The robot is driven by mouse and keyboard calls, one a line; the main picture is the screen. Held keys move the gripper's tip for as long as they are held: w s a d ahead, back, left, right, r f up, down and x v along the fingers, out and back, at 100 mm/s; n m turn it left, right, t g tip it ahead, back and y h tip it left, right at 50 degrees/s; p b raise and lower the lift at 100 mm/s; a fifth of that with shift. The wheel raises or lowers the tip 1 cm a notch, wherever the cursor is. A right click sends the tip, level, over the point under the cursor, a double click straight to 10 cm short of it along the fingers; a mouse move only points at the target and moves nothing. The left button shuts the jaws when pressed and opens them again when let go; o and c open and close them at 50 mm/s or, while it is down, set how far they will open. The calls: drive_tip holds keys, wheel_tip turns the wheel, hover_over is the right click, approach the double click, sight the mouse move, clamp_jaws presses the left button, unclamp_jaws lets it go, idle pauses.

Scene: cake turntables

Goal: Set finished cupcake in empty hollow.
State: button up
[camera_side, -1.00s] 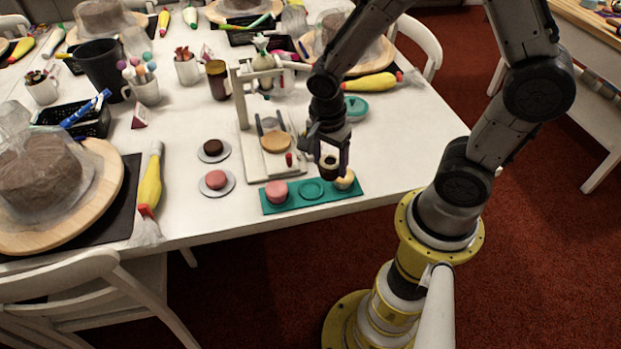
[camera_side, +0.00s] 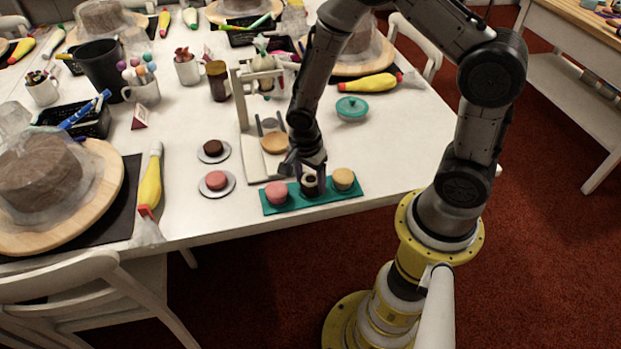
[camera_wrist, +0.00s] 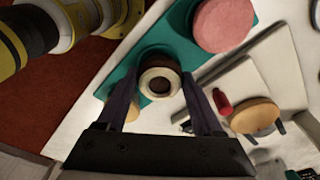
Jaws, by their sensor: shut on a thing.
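My gripper (camera_side: 309,172) is shut on a dark cupcake with a white ring on top (camera_side: 310,183). The wrist view shows the cupcake (camera_wrist: 160,82) between the two fingers. The cupcake is upright at the middle of the teal tray (camera_side: 286,204), where it hides the middle hollow. I cannot tell whether its base touches the hollow. A pink cupcake (camera_side: 276,192) sits at the tray's left end and a yellow cupcake (camera_side: 343,179) at its right end. The wrist view shows the pink one (camera_wrist: 222,24) and the tray's edge (camera_wrist: 150,42).
A white press stand (camera_side: 262,160) with a tan disc (camera_side: 274,143) stands just behind the tray. Small plates with a brown (camera_side: 212,146) and a pink (camera_side: 216,180) round lie to the left. A teal lidded dish (camera_side: 352,107) stands behind right. The table's front edge is close.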

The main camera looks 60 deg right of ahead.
drive_tip(key=shift+f, duration=0.1)
drive_tip(key=o, duration=1.4)
drive_tip(key=shift+c, duration=0.2)
wheel_tip(320, 180, up, 12)
drive_tip(key=a, duration=0.1)
wheel_tip(320, 180, up, 12)
drive_tip(key=n+t, duration=0.3)
drive_tip(key=n, duration=0.6)
hover_over(307, 185)
drive_tip(key=s, duration=0.6)
drive_tip(key=s+r+n+t+y, duration=0.1)
drive_tip(key=s+r+n+t, duration=0.1)
drive_tip(key=s+r+n, duration=0.3)
drive_tip(key=s+n, duration=0.3)
drive_tip(key=n, duration=0.2)
drive_tip(key=shift+s+a+t, duration=0.15)
drive_tip(key=shift+a+t, duration=0.15)
drive_tip(key=shift+t, duration=0.1)
